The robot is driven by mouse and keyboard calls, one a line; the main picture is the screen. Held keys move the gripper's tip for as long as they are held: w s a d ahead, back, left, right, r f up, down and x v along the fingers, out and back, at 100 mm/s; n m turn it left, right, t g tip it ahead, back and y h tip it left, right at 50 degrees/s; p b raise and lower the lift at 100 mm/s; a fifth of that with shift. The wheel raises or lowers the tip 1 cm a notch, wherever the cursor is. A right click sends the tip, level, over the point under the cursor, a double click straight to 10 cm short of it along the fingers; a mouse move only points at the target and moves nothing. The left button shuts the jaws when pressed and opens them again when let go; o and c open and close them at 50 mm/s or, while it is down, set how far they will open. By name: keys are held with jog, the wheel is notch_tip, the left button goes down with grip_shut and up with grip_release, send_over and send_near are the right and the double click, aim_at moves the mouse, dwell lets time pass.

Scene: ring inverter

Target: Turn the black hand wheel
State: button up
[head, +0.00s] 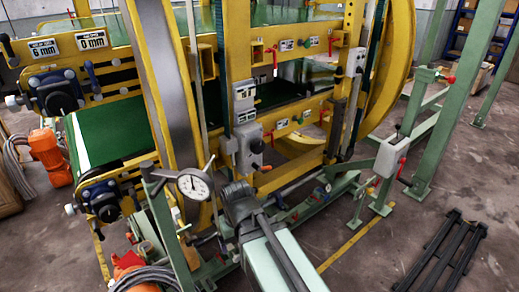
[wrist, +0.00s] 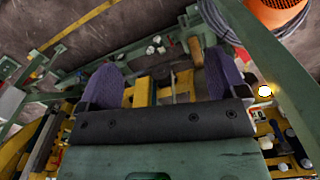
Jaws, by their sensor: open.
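No black hand wheel can be picked out for certain. In the head view two dark round parts sit on the machine's left side, an upper one (head: 60,98) and a lower one (head: 104,207); I cannot tell whether either is the wheel. In the wrist view my gripper (wrist: 162,72) is open, its two purple fingers wide apart. Yellow bars and a tan, handle-like cylinder (wrist: 195,50) show beyond the gap. Nothing is visibly held. In the head view my fingers cannot be made out clearly.
A green frame (head: 440,110) rises at right. A dark rack (head: 441,252) lies on the floor. An orange item with a coiled hose (wrist: 275,12) is at the wrist view's upper right.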

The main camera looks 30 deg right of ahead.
jog(key=w+d+f+m+y+b, duration=0.1)
jog(key=w+d+f+m+b, duration=0.1)
jog(key=d+f+b, duration=0.3)
jog(key=m+t+y+b, duration=0.3)
jog(key=t+b, duration=0.1)
jog(key=t, duration=1.4)
send_near(260, 147)
jog(key=x, duration=1.1)
jog(key=shift+w+f, duration=0.1)
jog(key=c, duration=0.9)
